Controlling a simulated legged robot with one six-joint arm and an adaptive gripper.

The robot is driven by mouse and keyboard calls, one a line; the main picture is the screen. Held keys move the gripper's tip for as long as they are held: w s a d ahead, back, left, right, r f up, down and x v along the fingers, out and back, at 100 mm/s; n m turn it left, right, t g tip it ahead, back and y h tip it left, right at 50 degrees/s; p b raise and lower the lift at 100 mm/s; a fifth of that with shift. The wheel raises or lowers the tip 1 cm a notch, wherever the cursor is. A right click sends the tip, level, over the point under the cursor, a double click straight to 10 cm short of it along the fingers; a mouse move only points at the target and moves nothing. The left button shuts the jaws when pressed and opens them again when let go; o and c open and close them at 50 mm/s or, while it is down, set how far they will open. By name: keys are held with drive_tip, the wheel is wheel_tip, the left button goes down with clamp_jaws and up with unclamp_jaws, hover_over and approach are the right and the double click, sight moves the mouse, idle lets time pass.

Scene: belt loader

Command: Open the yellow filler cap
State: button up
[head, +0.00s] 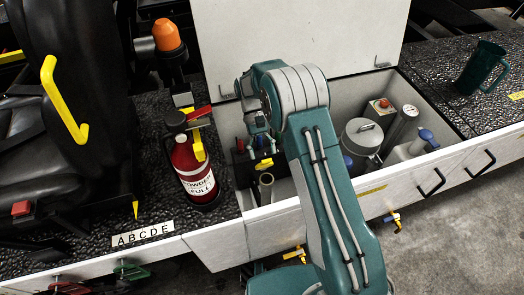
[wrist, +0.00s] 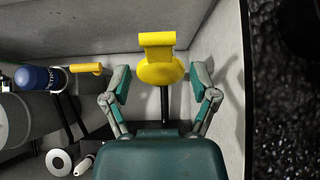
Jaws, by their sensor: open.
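The yellow filler cap (wrist: 160,70) is in the middle of the wrist view, with a flat raised tab on top and a dark stem below it. My gripper (wrist: 160,88) is open, with one finger on each side of the cap. A gap shows between each finger and the cap in this view. In the head view my arm hides much of this area. A small yellow part (head: 264,163) shows left of the arm there, but I cannot tell whether it is the cap.
Pale compartment walls stand close by, with a dark rough surface (wrist: 290,90) beyond the right one. A blue-topped part with a yellow lever (wrist: 85,68) lies left of my gripper. A red fire extinguisher (head: 193,168) and an open lid (head: 295,30) border the compartment.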

drive_tip(key=v, duration=0.7)
drive_tip(key=shift+w, duration=0.25)
drive_tip(key=shift+a+r, duration=0.15)
